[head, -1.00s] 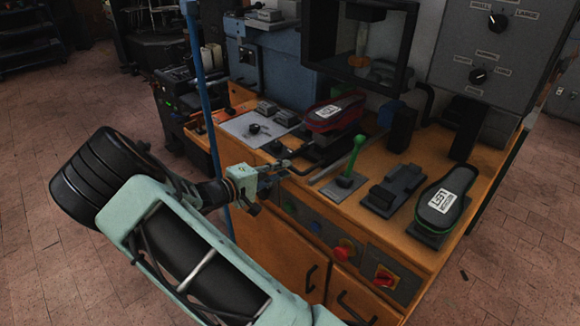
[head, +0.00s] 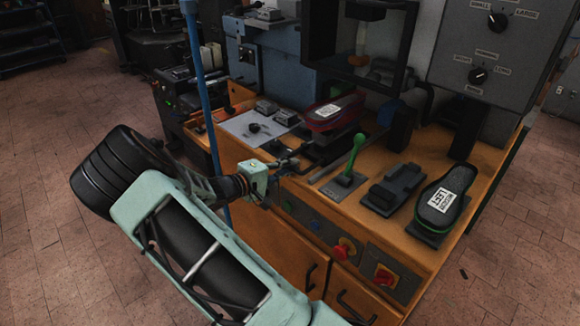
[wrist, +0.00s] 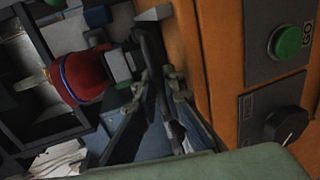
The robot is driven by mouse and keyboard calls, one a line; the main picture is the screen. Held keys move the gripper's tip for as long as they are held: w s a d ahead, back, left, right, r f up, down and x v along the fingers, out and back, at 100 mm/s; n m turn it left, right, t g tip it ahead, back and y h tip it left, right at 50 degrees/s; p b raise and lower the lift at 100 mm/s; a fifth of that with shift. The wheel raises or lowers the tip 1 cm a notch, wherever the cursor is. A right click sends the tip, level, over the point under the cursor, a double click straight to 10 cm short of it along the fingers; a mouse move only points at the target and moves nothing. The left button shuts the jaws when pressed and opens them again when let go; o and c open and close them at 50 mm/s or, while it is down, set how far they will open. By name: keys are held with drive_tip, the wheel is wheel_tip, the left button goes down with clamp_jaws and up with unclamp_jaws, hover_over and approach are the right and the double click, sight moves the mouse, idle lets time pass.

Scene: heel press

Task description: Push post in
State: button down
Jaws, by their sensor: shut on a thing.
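The post carries a red shoe (head: 337,111) with a white label and sits below the dark press frame at the back of the bench. A dark handle (wrist: 152,60) runs from the post's base toward the front edge of the bench. My gripper (head: 285,163) is at that edge, in front of the post. In the wrist view its fingers (wrist: 162,82) are closed around the dark handle. The red shoe also shows in the wrist view (wrist: 86,76), beyond the fingertips. The exact contact is small and dim.
A green-knobbed lever (head: 352,158) stands to the right of my gripper. A second shoe form with a green edge (head: 443,204) lies at the right. A red emergency button (head: 346,250) and a red switch (head: 385,276) are on the front panel. A blue pole (head: 207,100) rises at the left.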

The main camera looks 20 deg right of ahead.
sight(316, 152)
drive_tip(key=b+x, duration=0.1)
drive_tip(key=x, duration=0.1)
drive_tip(key=r+b+x, duration=0.1)
drive_tip(key=b+x, duration=0.1)
drive_tip(key=x, duration=0.1)
drive_tip(key=b+x, duration=0.1)
drive_tip(key=x, duration=0.1)
drive_tip(key=shift+w+d+r, duration=0.1)
drive_tip(key=shift+d, duration=0.3)
drive_tip(key=shift+d+r, duration=0.15)
drive_tip(key=shift+r, duration=0.1)
drive_tip(key=c, duration=2.3)
unclamp_jaws()
drive_tip(key=shift+w+d, duration=0.1)
drive_tip(key=v, duration=1.2)
